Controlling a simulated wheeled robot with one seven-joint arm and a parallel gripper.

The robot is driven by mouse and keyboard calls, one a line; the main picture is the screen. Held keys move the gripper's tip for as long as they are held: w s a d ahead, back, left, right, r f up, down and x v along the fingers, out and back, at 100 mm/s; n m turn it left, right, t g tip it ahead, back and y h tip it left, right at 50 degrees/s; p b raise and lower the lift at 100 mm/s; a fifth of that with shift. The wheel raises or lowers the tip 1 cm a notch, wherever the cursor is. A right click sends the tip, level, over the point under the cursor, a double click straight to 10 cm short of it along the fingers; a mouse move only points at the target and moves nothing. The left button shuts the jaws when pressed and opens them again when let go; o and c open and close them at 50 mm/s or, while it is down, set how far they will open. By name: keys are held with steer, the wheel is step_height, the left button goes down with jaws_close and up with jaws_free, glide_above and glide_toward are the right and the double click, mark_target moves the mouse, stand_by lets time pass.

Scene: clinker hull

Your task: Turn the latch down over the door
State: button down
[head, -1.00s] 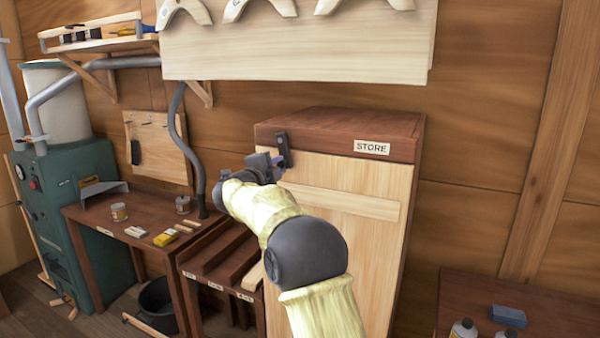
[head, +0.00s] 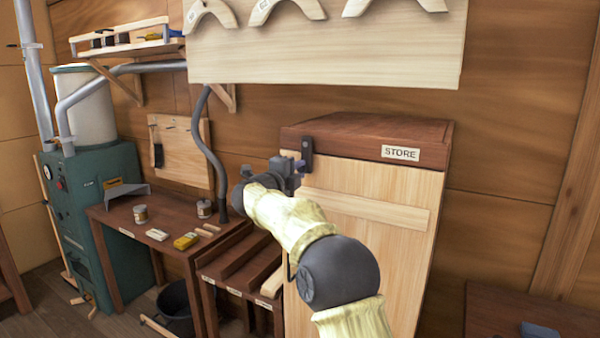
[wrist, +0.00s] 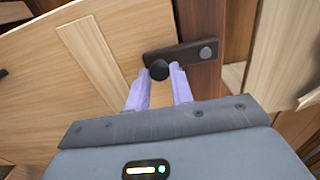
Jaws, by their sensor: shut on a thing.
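The dark latch (head: 307,150) is a short bar near the upper left corner of the store cupboard. Its upper end is on the red-brown top rail, and its lower end lies over the pale door (head: 380,250), which looks closed. In the wrist view the latch (wrist: 190,53) has a grey pivot disc at one end and a round black knob (wrist: 158,70) at the other. My gripper (wrist: 158,84) is shut on this knob, with a pale finger on each side. In the head view my gripper (head: 294,172) is at the latch, and its fingertips are partly hidden.
A "STORE" label (head: 400,153) is on the cupboard's top rail. A pale board (head: 330,45) with curved wooden pieces hangs above. A workbench (head: 170,225) with tins stands to the left, beside a green machine (head: 105,210). A dark table (head: 500,310) is at lower right.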

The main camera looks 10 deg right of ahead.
steer(key=c, duration=1.2)
jaws_free()
steer(key=shift+f, duration=0.1)
steer(key=shift+c, duration=0.2)
steer(key=b+v, duration=0.5)
steer(key=v, duration=1.2)
steer(key=shift+a, duration=0.2)
